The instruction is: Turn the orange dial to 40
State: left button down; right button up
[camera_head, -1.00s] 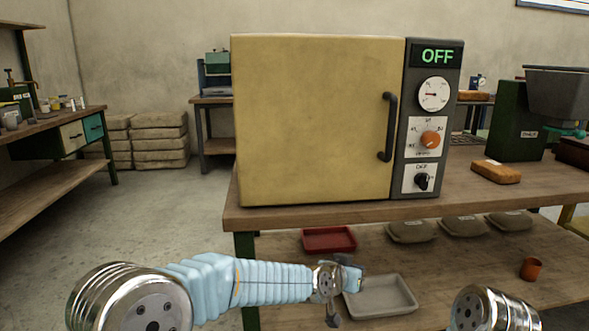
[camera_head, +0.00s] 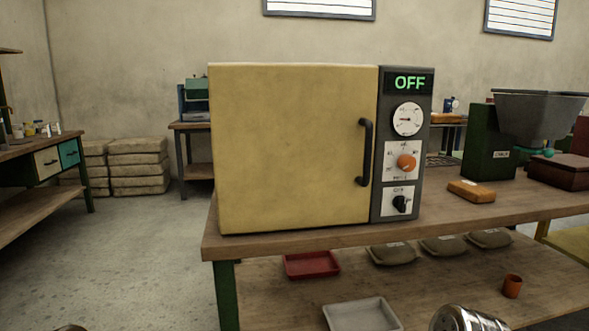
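The orange dial (camera_head: 406,162) sits on a white scale plate in the middle of the grey control panel (camera_head: 383,150), at the right side of a yellow oven (camera_head: 290,150). The scale numbers are too small to read surely. Above it are a round gauge (camera_head: 408,119) and a green "OFF" display (camera_head: 409,82). Below it is a black knob (camera_head: 400,204) on its own white plate. The oven door with its dark handle (camera_head: 365,152) is shut. Neither gripper shows; only a metal part of my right arm is at the bottom edge, well below the dial.
The oven stands on a wooden bench (camera_head: 300,238). An orange-brown block (camera_head: 471,191) and a green machine with a grey hopper (camera_head: 540,115) are to its right. A red tray (camera_head: 311,264), a pale tray (camera_head: 362,314) and several sacks lie on the lower shelf.

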aim_at(406, 163)
jog(key=l+u, duration=0.8)
jog(key=k+l, duration=0.1)
jog(key=l, duration=0.3)
jog(key=k+l+u, duration=0.1)
jog(key=l, duration=0.3)
jog(key=k+l, duration=0.15)
jog(key=l, duration=0.25)
jog(key=k+l+u, duration=0.1)
jog(key=l, duration=0.25)
jog(key=k+l, duration=0.15)
jog(key=l, duration=0.25)
jog(key=k+l+u, duration=0.1)
jog(key=l, duration=0.3)
jog(key=k+l, duration=0.15)
jog(key=l, duration=0.2)
jog(key=u, duration=0.05)
